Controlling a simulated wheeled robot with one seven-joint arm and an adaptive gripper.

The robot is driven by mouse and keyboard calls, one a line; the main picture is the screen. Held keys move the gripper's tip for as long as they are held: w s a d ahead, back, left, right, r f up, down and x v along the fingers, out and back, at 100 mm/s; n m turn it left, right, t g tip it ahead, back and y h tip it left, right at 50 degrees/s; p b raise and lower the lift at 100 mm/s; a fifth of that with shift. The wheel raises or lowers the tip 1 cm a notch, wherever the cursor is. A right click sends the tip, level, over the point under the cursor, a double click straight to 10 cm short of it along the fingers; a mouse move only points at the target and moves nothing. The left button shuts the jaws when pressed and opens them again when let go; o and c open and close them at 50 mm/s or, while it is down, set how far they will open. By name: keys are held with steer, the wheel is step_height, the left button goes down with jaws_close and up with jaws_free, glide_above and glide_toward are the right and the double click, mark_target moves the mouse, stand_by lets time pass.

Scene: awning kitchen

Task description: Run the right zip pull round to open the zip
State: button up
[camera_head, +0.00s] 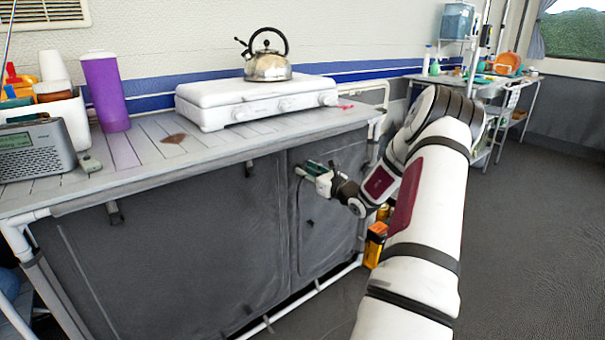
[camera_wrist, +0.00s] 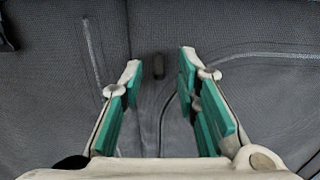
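The grey fabric cabinet front (camera_head: 180,250) hangs below the counter, with a zipped panel (camera_head: 325,245) at its right. My gripper (camera_head: 304,170) is near the top left of that panel. In the wrist view my gripper (camera_wrist: 159,68) is open, its green-padded fingers apart. A small dark upright tab, seemingly the right zip pull (camera_wrist: 158,70), shows in the gap between the fingertips, touching neither. Its depth relative to the tips is unclear. A pale curved seam line (camera_wrist: 240,55) runs to the right of it. The pull is not clear in the head view. A left pull (camera_head: 114,212) hangs on the left panel.
The counter edge (camera_head: 200,172) runs just above my gripper. A white stove (camera_head: 255,100) with a kettle (camera_head: 268,66) stands on it. A white frame rail (camera_head: 300,298) runs along the bottom. An orange-and-black object (camera_head: 375,243) stands at the cabinet's right. Floor at right is clear.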

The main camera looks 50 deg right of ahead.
steer(key=shift+b+x, duration=0.3)
steer(key=shift+x, duration=1.1)
steer(key=shift+c, duration=0.3)
jaws_close()
